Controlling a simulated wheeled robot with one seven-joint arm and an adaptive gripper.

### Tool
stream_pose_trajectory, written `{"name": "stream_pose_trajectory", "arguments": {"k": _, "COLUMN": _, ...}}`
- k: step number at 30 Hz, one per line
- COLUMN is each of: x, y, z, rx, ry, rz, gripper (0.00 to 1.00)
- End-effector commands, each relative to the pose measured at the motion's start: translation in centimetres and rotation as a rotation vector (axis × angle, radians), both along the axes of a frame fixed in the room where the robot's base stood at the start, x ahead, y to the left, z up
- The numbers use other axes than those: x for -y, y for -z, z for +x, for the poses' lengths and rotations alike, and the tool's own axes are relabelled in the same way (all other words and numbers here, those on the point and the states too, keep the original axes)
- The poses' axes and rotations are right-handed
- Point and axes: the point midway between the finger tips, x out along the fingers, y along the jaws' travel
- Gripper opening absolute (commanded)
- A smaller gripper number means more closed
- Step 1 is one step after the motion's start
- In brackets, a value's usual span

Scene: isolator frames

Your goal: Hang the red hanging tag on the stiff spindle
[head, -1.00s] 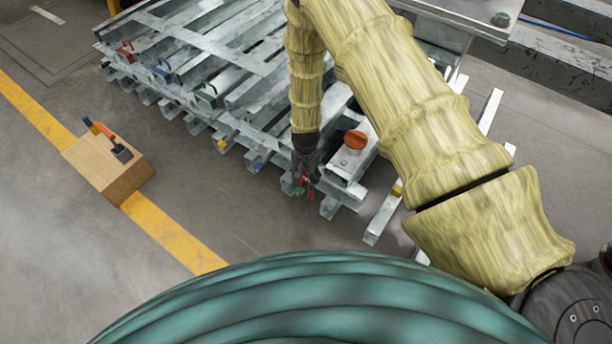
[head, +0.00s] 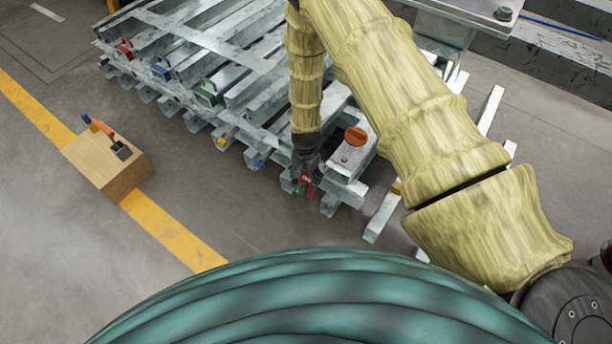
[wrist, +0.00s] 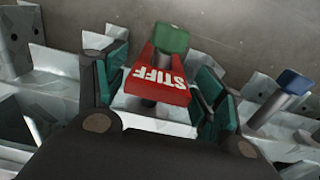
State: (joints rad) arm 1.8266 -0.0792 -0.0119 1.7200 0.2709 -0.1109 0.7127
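The red tag (wrist: 160,85), lettered STIFF in white, is at the spindle with a green cap (wrist: 172,38) in the wrist view. The grey shaft shows inside the tag's narrow upper loop and below its lower edge, so the tag appears to hang around it. My gripper (wrist: 165,98) has its teal-padded fingers spread on both sides of the tag, with small gaps. In the head view my gripper (head: 303,172) points down at the rack's front edge, beside the red tag (head: 305,185) and green cap (head: 300,190). Any slight finger contact is hidden.
A blue-capped spindle (wrist: 293,82) stands to the right in the wrist view. An orange knob (head: 356,138) on a metal block is close beside my gripper. Red, blue and green hooked pieces (head: 207,92) are along the rack's left. A wooden box (head: 108,165) stands on the floor.

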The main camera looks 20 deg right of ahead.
Motion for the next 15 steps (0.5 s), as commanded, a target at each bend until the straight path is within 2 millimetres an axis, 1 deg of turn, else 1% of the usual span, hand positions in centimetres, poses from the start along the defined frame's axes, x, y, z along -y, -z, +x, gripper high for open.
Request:
{"name": "stream_pose_trajectory", "arguments": {"k": 10, "x": -0.01, "y": -0.04, "z": -0.01, "rx": 0.000, "ry": 0.000, "rz": 0.000, "gripper": 0.78}}
{"name": "stream_pose_trajectory", "arguments": {"k": 15, "x": -0.01, "y": -0.94, "z": 0.07, "rx": 0.001, "ry": 0.000, "rz": 0.000, "gripper": 0.78}}
